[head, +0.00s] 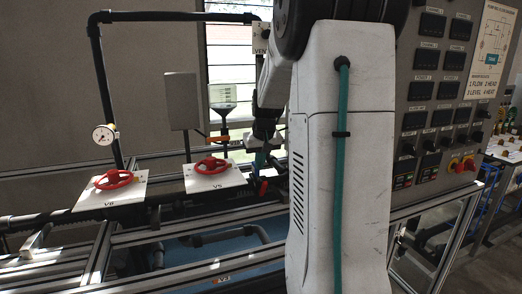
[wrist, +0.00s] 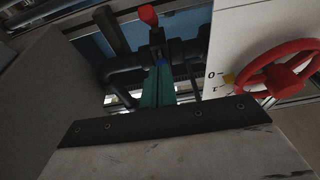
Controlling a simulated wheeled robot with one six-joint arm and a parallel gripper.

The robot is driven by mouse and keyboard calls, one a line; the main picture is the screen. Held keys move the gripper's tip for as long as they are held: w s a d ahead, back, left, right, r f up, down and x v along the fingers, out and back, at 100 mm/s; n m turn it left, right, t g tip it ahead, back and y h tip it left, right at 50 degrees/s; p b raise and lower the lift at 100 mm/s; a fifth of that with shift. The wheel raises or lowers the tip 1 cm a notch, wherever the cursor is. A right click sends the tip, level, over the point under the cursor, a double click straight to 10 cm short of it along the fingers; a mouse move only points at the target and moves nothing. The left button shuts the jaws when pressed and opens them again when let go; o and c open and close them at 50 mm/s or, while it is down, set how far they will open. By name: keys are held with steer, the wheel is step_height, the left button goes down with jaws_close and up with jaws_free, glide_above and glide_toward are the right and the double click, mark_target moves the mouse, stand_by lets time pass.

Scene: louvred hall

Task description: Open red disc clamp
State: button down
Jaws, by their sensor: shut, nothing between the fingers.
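My gripper (wrist: 159,72) is shut and empty, its two teal fingers side by side in the wrist view. In the head view my gripper (head: 262,160) hangs pointing down, partly behind my arm. A small red part (wrist: 148,15) on a dark stem lies just beyond the fingertips. It also shows in the head view (head: 264,187), just below the gripper. I cannot tell whether it is touched. A red handwheel (head: 210,165) sits on a white plate marked V5; a red wheel (wrist: 281,72) on a white plate is right of the fingers in the wrist view. I cannot tell which red part is the clamp.
Another red handwheel (head: 114,179) sits on the V8 plate at left. A gauge (head: 104,135) is on a black pipe. Metal rails (head: 150,231) and dark pipes cross below. A control panel (head: 433,90) with switches stands at right.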

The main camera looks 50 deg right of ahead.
mark_target(263, 189)
steer(key=shift+x, duration=0.95)
steer(key=shift+s+a+f, duration=0.2)
steer(key=shift+s+a, duration=0.15)
steer(key=shift+s, duration=0.2)
steer(key=shift+s+a+f, duration=0.25)
steer(key=shift+s+a, duration=0.15)
steer(key=shift+s, duration=0.2)
steer(key=shift+s+a+f, duration=0.25)
steer(key=shift+s+f, duration=0.1)
steer(key=shift+s, duration=0.05)
steer(key=shift+d, duration=0.1)
